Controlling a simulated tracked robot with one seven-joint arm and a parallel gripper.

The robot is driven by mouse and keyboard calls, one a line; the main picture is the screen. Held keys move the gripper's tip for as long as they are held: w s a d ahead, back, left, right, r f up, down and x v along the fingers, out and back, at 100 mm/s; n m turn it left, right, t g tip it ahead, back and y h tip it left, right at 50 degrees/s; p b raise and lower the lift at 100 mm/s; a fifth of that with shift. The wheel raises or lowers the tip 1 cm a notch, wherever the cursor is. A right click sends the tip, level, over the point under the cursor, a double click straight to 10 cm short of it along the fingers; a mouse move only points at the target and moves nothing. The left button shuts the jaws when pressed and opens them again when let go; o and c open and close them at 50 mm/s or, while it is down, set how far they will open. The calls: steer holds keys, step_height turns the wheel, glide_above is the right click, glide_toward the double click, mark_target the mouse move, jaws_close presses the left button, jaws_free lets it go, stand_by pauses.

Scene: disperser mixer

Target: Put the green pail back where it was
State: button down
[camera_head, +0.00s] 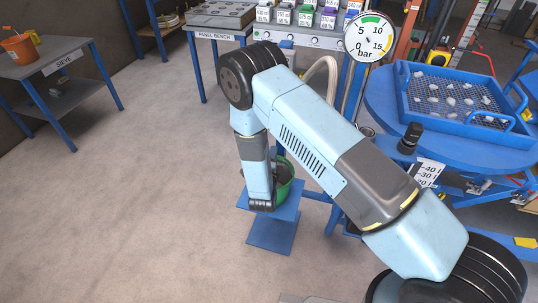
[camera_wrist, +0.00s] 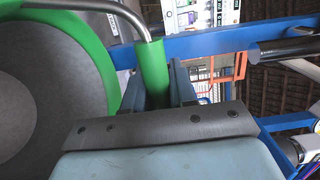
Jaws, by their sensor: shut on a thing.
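The green pail (camera_head: 286,176) is at the blue stand (camera_head: 290,211), partly hidden behind my forearm and gripper. It looks to be over or on the stand's top plate; I cannot tell whether it touches. In the wrist view the pail (camera_wrist: 103,62) fills the left side, with its green rim and grey inside showing. Its bent metal handle has a green grip (camera_wrist: 152,72). My gripper (camera_wrist: 158,88) is shut on this grip. In the head view my gripper (camera_head: 262,204) is beside the pail, at the stand's left part.
A blue round table with a blue tray (camera_head: 473,115) of pale lumps stands at right. A pressure gauge (camera_head: 369,37) and the panel bench (camera_head: 222,17) are behind. The sieve table (camera_head: 45,57) with an orange bucket (camera_head: 20,48) is far left. Floor at left is clear.

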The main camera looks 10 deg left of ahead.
steer(key=c, duration=0.9)
jaws_free()
steer(key=shift+r, duration=0.1)
steer(key=s, duration=1.2)
steer(key=shift+d, duration=0.3)
